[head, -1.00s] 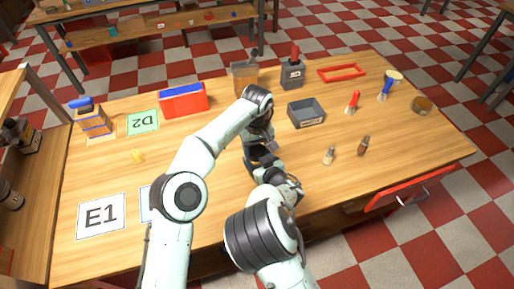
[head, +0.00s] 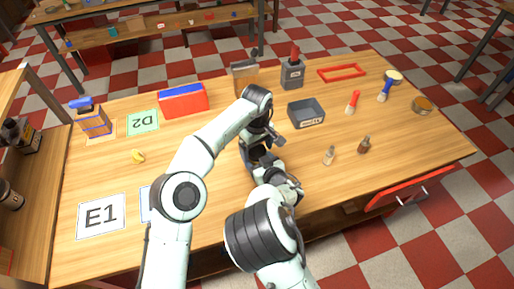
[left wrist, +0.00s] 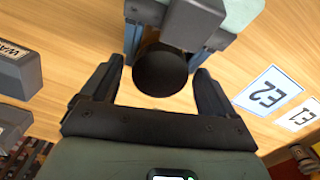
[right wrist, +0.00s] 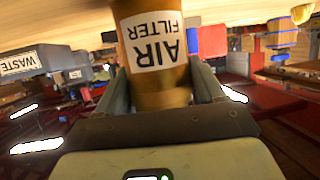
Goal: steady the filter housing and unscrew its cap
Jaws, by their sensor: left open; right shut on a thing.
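The filter housing (right wrist: 158,92) is a brown-gold cylinder with a white AIR FILTER label, close up in the right wrist view. My right gripper (right wrist: 163,80) is shut on it, one finger on each side. In the left wrist view the black round cap (left wrist: 162,72) lies between the spread fingers of my left gripper (left wrist: 158,66), with gaps at both sides. My right gripper's teal body shows behind the cap. In the head view my left gripper (head: 268,138) comes down from above, close to the right one. My arms hide the housing and cap there.
A grey WASTE bin (head: 305,123) stands right of my grippers. A red bin (head: 183,103) and a dark box with a red handle (head: 292,74) stand behind. Brushes and small bottles are at the right.

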